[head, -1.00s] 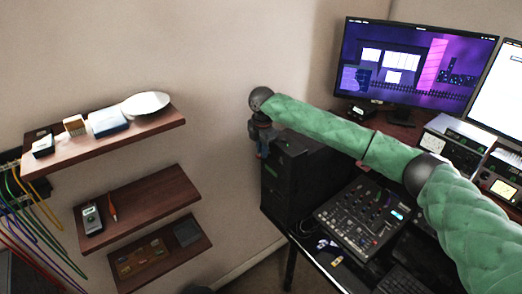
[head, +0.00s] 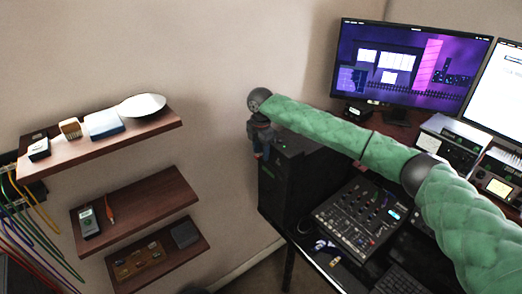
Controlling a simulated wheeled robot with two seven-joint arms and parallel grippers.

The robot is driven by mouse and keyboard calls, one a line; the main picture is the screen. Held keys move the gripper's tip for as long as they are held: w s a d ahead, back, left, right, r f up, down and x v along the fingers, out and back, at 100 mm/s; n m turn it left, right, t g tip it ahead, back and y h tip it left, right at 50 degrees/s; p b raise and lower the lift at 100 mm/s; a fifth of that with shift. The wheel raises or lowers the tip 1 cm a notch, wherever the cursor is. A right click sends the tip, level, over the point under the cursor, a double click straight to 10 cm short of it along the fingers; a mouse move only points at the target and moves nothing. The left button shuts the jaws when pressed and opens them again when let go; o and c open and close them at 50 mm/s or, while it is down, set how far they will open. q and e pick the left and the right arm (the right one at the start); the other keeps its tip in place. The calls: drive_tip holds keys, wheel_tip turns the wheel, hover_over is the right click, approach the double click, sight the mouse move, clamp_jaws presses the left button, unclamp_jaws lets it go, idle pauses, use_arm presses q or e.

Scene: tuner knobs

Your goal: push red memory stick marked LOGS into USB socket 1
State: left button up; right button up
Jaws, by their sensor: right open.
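My right gripper (head: 259,151) hangs down at the end of the green padded arm, by the upper left front corner of a black computer tower (head: 285,190). It is open; its fingers are small and dark, and I cannot tell whether they touch the tower. A tiny reddish spot shows by the fingers, too small to identify. I cannot make out the red memory stick marked LOGS or USB socket 1. Small blue-white and yellowish items (head: 334,261) lie on the desk by the mixer, too small to read. My left gripper is not in view.
A mixer (head: 358,216) and a keyboard (head: 398,280) sit on the desk, with a monitor (head: 410,70) behind. Wooden shelves (head: 135,204) with small items are on the left wall. Coloured cables (head: 38,215) hang at far left. The space between shelves and tower is clear.

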sight(261, 154)
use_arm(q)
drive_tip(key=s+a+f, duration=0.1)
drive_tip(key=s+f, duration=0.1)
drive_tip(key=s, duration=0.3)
use_arm(e)
drive_tip(key=shift+r, duration=0.15)
wheel_tip(261, 154, up, 6)
drive_tip(key=b, duration=0.3)
drive_tip(key=shift+r+b, duration=0.2)
drive_tip(key=shift+b, duration=0.2)
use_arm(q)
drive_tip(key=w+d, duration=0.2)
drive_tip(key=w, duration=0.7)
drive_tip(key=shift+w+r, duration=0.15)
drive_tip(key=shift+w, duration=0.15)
use_arm(e)
drive_tip(key=shift+r, duration=0.5)
